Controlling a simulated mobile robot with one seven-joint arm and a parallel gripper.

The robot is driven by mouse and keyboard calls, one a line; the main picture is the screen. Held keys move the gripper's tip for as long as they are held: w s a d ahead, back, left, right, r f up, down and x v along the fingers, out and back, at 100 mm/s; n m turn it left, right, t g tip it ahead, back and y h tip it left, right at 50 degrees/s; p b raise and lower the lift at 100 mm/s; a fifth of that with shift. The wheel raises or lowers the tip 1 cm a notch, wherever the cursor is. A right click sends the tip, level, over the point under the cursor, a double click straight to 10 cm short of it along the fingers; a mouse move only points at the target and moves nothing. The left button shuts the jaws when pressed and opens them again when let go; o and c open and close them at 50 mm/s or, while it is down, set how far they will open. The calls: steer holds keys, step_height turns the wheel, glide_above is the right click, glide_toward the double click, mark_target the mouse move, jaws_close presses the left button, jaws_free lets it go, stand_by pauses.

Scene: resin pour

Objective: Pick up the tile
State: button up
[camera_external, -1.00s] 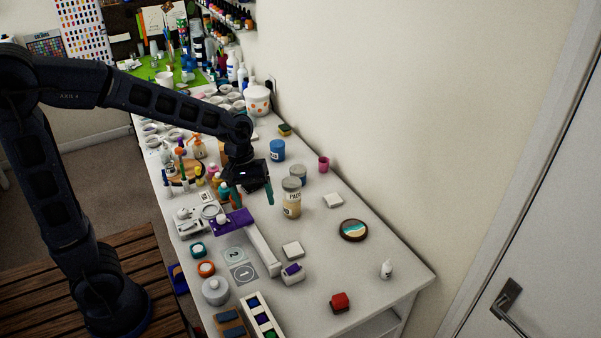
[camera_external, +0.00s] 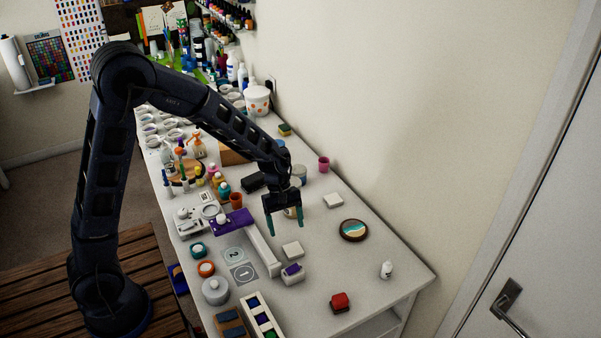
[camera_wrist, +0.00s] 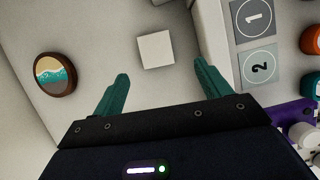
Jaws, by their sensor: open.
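A white square tile (camera_external: 292,249) lies flat on the white table, and a similar white piece (camera_external: 333,201) lies farther back to the right. In the wrist view one white tile (camera_wrist: 155,49) shows just beyond and between my fingertips; it appears to be the nearer one. My gripper (camera_external: 286,225) points down above the table, behind the nearer tile in the external view. Its teal fingers are spread and empty in the wrist view (camera_wrist: 161,70), apart from the tile.
A long white bar (camera_external: 263,250) and mats marked 1 and 2 (camera_external: 239,264) lie left of the tile. A white box with a purple top (camera_external: 292,274) stands in front. A round seascape piece (camera_external: 354,230) lies to the right, with clear table between.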

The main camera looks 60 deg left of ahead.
mark_target(293, 248)
steer(key=shift+w+x, duration=0.15)
steer(key=shift+x, duration=1.65)
steer(key=shift+w+x, duration=0.15)
steer(key=shift+x, duration=1.7)
steer(key=shift+c, duration=0.3)
steer(key=c, duration=1)
